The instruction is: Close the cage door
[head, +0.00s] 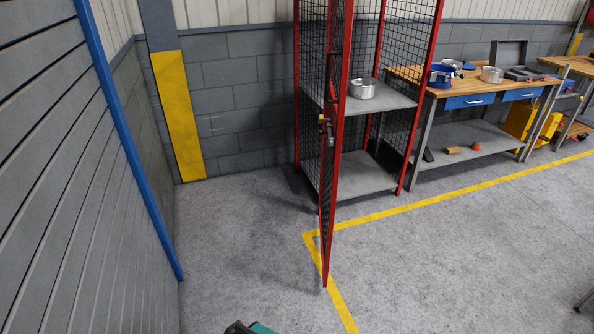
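The cage (401,120) is a tall red-framed cabinet with black wire mesh sides and grey shelves against the back wall. Its door (328,205) has a red frame and dark mesh. The door stands open, swung out toward me and seen almost edge-on, with its lower outer corner over the floor near a yellow line. The front of the cage is uncovered on the right of the door. My gripper is not in view.
A silver metal part (361,88) sits on the cage's middle shelf. A wooden-topped workbench (416,75) with blue drawers stands to the right. A slatted grey panel (50,170) with a blue edge post fills the left. The floor (430,270) in front right is clear.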

